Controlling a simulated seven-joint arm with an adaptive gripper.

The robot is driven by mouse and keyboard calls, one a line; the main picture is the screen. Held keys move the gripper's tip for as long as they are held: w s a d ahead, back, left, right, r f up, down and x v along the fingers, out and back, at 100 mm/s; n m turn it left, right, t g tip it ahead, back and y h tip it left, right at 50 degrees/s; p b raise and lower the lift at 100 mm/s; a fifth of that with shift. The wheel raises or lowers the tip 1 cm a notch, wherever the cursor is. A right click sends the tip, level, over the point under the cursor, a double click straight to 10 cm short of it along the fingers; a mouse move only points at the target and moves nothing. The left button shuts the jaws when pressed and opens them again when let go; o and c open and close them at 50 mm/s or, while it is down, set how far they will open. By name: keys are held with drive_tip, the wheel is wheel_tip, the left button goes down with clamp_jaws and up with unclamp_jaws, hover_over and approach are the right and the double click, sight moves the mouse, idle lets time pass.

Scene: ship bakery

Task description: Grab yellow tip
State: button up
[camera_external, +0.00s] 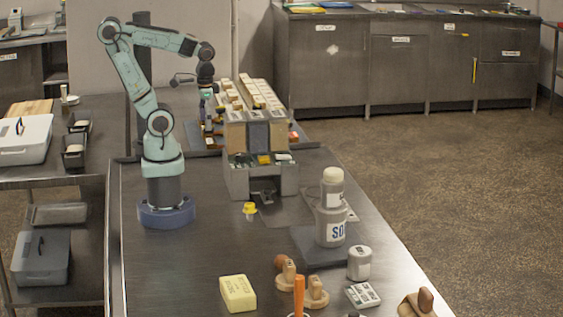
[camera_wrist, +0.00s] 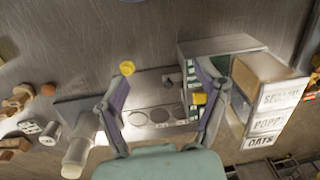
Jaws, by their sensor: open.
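A small yellow tip (camera_external: 249,208) stands on the metal table in front of the dispenser, with a pale part under its yellow top. In the wrist view a yellow piece (camera_wrist: 127,68) lies just beyond my left finger's end, apparently this tip. Another yellow piece (camera_external: 264,159) lies in the dispenser's front tray; in the wrist view a yellow piece (camera_wrist: 199,98) shows beside my right finger. The pictures do not settle which one the task means. My gripper (camera_wrist: 162,82) is open and empty, raised above the table. In the external view it hangs beside the dispenser, its fingers hard to make out.
The grey dispenser (camera_external: 235,182) with labelled bins stands close to my gripper. A bottle (camera_external: 331,222) stands right of the tip on a dark plate. A butter block (camera_external: 238,293), wooden stamps (camera_external: 317,293) and a white jar (camera_external: 359,264) are nearer the camera. The table left of the tip is clear.

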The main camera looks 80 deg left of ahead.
idle(0.3)
drive_tip(key=t+h, duration=0.1)
drive_tip(key=t, duration=0.1)
hover_over(250, 204)
drive_tip(key=w+a, duration=0.2)
drive_tip(key=w, duration=0.2)
wheel_tip(250, 204, down, 11)
drive_tip(key=s+f+g, duration=0.1)
drive_tip(key=f, duration=0.1)
drive_tip(key=s+d+f+g, duration=0.1)
drive_tip(key=f, duration=0.1)
drive_tip(key=s+d+f+m+g, duration=0.1)
drive_tip(key=f, duration=0.2)
drive_tip(key=shift+s, duration=0.3)
drive_tip(key=f, duration=0.6)
drive_tip(key=shift+s+f, duration=0.25)
drive_tip(key=shift+s, duration=0.15)
drive_tip(key=c, duration=0.7)
